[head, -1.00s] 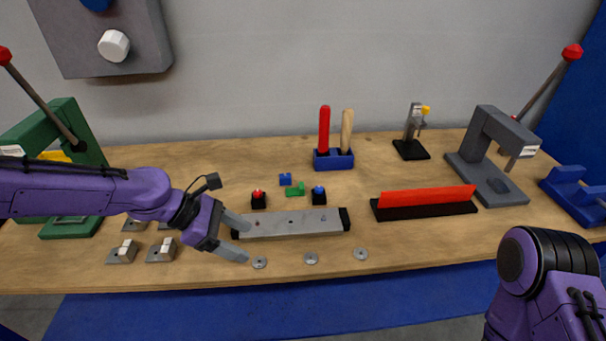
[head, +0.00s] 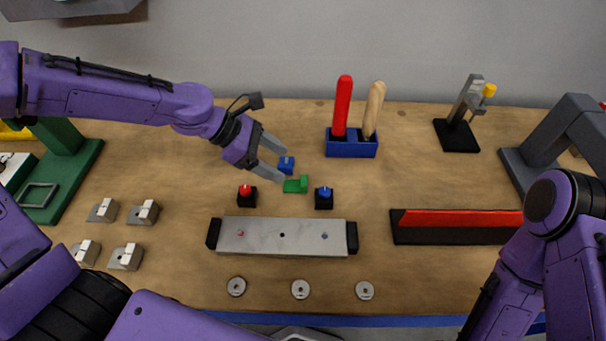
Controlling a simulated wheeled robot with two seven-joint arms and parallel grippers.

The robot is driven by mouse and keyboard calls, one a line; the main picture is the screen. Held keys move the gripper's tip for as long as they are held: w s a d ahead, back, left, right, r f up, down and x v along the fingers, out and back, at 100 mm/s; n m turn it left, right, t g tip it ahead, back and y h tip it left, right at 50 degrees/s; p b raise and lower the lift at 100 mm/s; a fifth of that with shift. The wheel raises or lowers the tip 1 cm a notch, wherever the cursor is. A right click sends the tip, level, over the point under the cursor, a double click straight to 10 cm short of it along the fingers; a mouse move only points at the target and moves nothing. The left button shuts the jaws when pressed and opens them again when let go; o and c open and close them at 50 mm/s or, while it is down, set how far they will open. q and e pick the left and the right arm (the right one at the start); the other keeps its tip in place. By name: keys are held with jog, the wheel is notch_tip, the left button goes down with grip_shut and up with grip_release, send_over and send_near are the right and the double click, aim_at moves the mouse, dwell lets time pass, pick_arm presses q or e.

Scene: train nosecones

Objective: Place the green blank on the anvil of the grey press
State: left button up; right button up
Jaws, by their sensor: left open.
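I cannot tell whether a finger touches either. The grey press (head: 558,135) stands at the right edge of the view, partly cut off. Its anvil is mostly hidden behind my right arm and the frame edge. My right gripper is not in view.
A grey metal bar (head: 282,237) with black ends lies in front. A red-knobbed base (head: 247,196) and a blue-knobbed base (head: 324,198) flank the blank. A red-and-black long block (head: 455,227) lies at right. A blue holder (head: 351,148) with two handles and a black stand (head: 457,134) are behind.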

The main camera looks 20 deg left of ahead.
aim_at(305, 180)
pick_arm(q)
jog(key=x, duration=0.7)
jog(key=shift+s+d+f+b, duration=0.2)
jog(key=shift+d+b, duration=0.1)
jog(key=shift+d, duration=0.15)
jog(key=c, duration=1.2)
